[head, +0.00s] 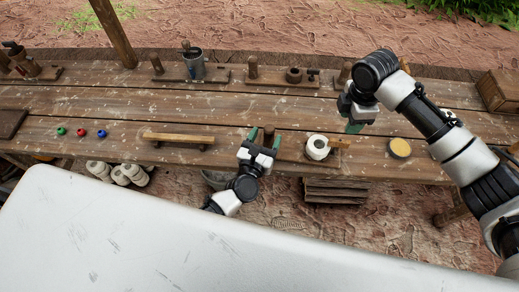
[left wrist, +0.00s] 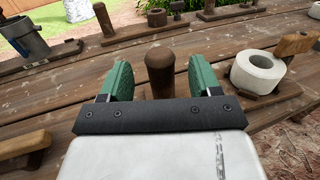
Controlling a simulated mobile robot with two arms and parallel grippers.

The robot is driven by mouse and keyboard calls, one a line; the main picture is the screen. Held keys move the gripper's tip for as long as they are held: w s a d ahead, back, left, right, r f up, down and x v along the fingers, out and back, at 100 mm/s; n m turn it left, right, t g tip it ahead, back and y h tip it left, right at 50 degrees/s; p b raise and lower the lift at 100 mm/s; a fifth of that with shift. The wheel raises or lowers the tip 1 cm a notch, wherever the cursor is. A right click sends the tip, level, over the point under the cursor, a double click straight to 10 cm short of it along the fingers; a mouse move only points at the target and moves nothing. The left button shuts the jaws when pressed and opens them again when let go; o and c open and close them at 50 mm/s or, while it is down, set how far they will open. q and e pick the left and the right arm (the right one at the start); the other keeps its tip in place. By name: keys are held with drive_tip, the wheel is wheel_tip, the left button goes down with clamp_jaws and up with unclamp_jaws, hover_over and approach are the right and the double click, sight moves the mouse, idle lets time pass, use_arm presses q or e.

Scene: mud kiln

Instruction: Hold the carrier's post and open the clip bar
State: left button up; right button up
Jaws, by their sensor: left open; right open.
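The carrier's wooden base (head: 290,154) lies near the table's front edge. Its brown post (head: 268,135) stands upright at the left end, and a white ring (head: 317,147) sits to its right. A light wooden piece beside the ring, seemingly the clip bar (head: 340,143), also shows in the left wrist view (left wrist: 295,43); I cannot tell its position. My left gripper (head: 264,140) is open, its green fingers on either side of the post (left wrist: 160,70) with gaps visible. My right gripper (head: 350,112) is open and empty, above the table behind the ring and to its right.
A wooden bar (head: 178,138) lies left of the carrier, with green, red and blue balls (head: 82,133) farther left. A round yellow-topped piece (head: 399,148) lies to the right. Other wooden stands and a metal bucket (head: 194,66) line the back. The table's middle is mostly clear.

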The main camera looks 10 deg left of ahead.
sight(271, 126)
use_arm(q)
drive_tip(key=w, duration=0.5)
drive_tip(key=shift+d, duration=0.35)
drive_tip(key=shift+s, duration=0.1)
drive_tip(key=c, duration=1.1)
